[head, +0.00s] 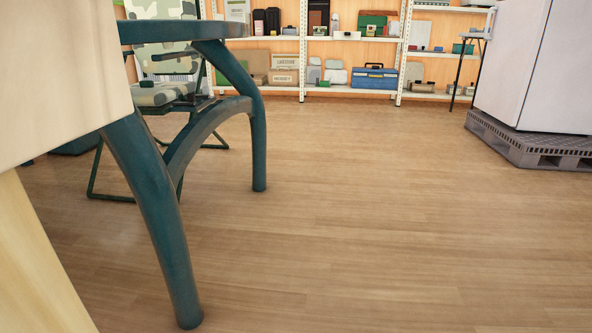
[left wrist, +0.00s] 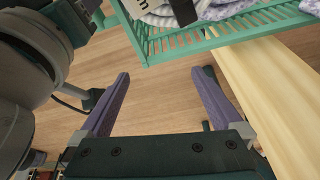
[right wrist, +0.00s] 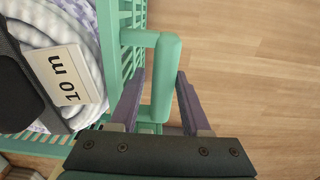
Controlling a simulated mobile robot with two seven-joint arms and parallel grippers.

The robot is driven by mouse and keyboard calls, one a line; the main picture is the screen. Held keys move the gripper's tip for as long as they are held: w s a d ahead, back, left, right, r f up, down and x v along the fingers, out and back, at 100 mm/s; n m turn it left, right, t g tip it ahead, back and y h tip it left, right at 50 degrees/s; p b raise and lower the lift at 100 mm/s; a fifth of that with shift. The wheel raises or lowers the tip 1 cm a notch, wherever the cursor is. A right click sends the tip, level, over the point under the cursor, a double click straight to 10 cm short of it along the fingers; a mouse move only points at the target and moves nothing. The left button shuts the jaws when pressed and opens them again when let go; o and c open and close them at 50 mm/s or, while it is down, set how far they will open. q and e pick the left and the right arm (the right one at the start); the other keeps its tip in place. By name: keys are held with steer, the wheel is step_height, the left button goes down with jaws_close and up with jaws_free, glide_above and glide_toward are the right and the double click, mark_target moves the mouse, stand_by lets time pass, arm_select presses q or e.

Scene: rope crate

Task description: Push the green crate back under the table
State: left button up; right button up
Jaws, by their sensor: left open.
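The green crate (left wrist: 222,36) shows at the top of the left wrist view and at the left of the right wrist view (right wrist: 137,38). It holds pale rope coils, one with a "10 m" label (right wrist: 68,76). A green bar handle (right wrist: 165,80) sticks out from its side. My left gripper (left wrist: 160,80) is open and empty, apart from the crate's slatted wall. The head view shows neither gripper, and I cannot make out the crate there.
A pale wooden leg (left wrist: 262,85) stands beside the crate. In the head view, a dark green curved frame (head: 165,230) and a camouflage folding chair (head: 165,95) are at left. Shelves (head: 330,92) line the back, and a grey pallet (head: 515,145) lies right. The middle floor is clear.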

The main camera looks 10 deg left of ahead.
steer(key=shift+o, duration=1.1)
steer(key=shift+a, duration=0.15)
steer(key=shift+d, duration=0.2)
steer(key=shift+r, duration=0.15)
step_height(320, 180, up, 10)
steer(key=p, duration=0.8)
steer(key=shift+f, duration=0.2)
steer(key=shift+w, duration=0.1)
